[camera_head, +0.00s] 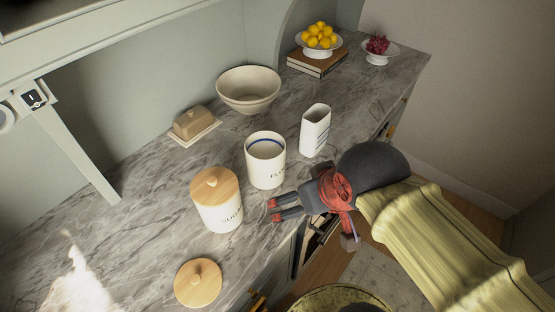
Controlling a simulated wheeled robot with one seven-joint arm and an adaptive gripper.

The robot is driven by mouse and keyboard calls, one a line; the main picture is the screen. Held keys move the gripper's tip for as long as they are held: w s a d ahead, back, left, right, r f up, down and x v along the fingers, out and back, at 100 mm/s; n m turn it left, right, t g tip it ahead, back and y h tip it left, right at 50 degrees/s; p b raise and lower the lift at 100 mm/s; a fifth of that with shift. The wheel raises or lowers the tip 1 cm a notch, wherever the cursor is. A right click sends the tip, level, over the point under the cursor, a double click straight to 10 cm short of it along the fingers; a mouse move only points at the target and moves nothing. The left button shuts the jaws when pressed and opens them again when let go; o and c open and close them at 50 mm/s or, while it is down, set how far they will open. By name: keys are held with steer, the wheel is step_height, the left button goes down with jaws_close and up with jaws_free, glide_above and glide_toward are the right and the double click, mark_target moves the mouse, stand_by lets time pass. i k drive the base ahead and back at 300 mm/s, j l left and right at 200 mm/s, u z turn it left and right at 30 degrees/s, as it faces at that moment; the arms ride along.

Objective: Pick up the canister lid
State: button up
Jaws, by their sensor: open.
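A round wooden lid (198,284) with a small knob lies flat on the marble counter near its front edge. A white canister marked like "SUGAR" (219,215) stands behind it with its own wooden lid (215,184) on top. A second white canister, lettered starting "FL" (266,170), stands to the right with its top open. My gripper (272,210) comes in from the right, its two red-tipped fingers apart and empty. It points left, in front of the open canister and to the right of the sugar canister, apart from the loose lid.
The marble counter (130,225) also holds a butter dish (192,124), a cream bowl (248,88), a white rectangular container (315,132), a fruit stand (319,42) on books and a grape dish (379,50). A round basket (340,292) sits below. The counter's left side is clear.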

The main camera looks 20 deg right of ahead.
mark_target(198, 283)
steer(key=l+u, duration=0.2)
steer(key=u, duration=0.85)
